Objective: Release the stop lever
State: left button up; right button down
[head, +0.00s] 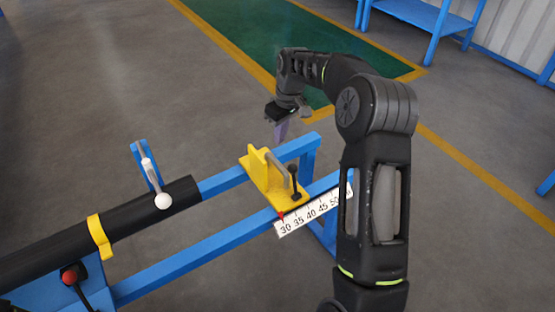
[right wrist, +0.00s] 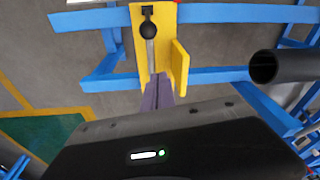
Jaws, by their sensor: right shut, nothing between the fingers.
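The yellow stop (head: 256,170) sits across the blue rails beside a white number scale. Its stop lever (head: 277,162) is a grey bar, with a black knob on a short stem (head: 293,168) at the near side. In the right wrist view the yellow stop (right wrist: 180,62) shows with the grey lever (right wrist: 151,58) and black knob (right wrist: 149,29) on it. My right gripper (head: 281,134) is beyond the far rail, pointing down, with its fingers shut and empty. In the right wrist view its fingers (right wrist: 157,90) overlap the stop's lower edge; contact cannot be told. My left gripper is not in view.
A black tube (head: 140,218) lies along the blue frame (head: 210,248), under a yellow strap (head: 100,236). A white-knobbed lever (head: 150,172) stands behind it. The scale (head: 313,212) has a red pointer near 30. A blue table (head: 415,14) stands far back; the floor behind the frame is clear.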

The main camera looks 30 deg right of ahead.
send_over(294, 181)
jog(key=w, duration=0.5)
notch_tip(294, 181, down, 8)
jog(key=shift+s+f, duration=0.1)
jog(key=shift+s+p, duration=0.2)
jog(key=shift+p, duration=0.1)
dwell(0.3)
